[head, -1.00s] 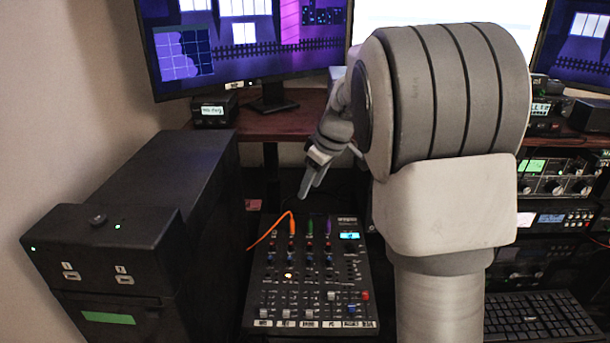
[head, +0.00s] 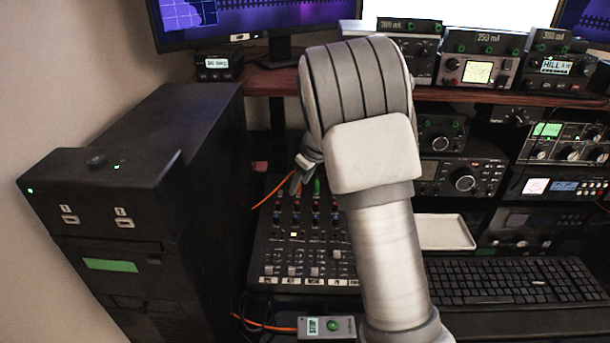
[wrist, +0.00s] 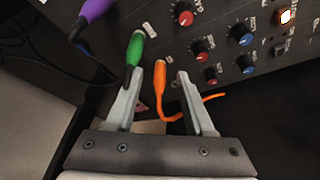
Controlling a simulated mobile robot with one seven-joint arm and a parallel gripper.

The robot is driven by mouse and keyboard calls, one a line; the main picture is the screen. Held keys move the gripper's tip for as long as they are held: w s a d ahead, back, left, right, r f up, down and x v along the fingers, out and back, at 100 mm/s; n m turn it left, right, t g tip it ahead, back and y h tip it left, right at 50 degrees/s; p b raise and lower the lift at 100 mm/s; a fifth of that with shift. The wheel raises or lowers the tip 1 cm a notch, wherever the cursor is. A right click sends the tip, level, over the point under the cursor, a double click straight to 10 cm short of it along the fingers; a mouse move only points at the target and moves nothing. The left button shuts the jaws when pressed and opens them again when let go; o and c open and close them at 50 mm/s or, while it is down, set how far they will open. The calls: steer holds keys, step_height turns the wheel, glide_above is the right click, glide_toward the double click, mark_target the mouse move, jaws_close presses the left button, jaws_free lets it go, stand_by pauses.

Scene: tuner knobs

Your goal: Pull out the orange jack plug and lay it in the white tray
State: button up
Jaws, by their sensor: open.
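The orange jack plug (wrist: 159,78) stands in the mixer panel, with its orange cable curving off below it in the wrist view. My gripper (wrist: 160,74) is open, with one finger on each side of the orange plug and a gap to each. The left finger's tip lies close against the green plug (wrist: 135,48); whether they touch I cannot tell. In the head view my gripper (head: 298,182) is over the mixer's top left corner and hides the orange plug; the orange cable (head: 272,191) shows beside it. The white tray (head: 443,232) lies right of my arm and looks empty.
The mixer (head: 300,262) has several knobs near the plugs. A purple plug (wrist: 97,10) is beyond the green one. A black keyboard (head: 500,282) is in front of the tray, radio gear (head: 462,178) behind it. A black computer case (head: 190,140) stands at left.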

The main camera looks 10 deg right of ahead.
steer(key=shift+w+a+f, duration=0.1)
steer(key=shift+w+f, duration=0.05)
steer(key=shift+f, duration=0.2)
steer(key=shift+c, duration=0.2)
jaws_close()
steer(key=shift+r, duration=0.2)
steer(key=shift+r+p, duration=0.35)
steer(key=shift+r, duration=0.2)
steer(key=shift+r, duration=0.2)
steer(key=shift+s+r+p, duration=0.15)
steer(key=shift+r+p, duration=0.45)
steer(key=shift+r, duration=0.45)
steer(key=shift+s+r+p, duration=0.15)
steer(key=shift+r+p, duration=0.45)
steer(key=shift+r, duration=0.45)
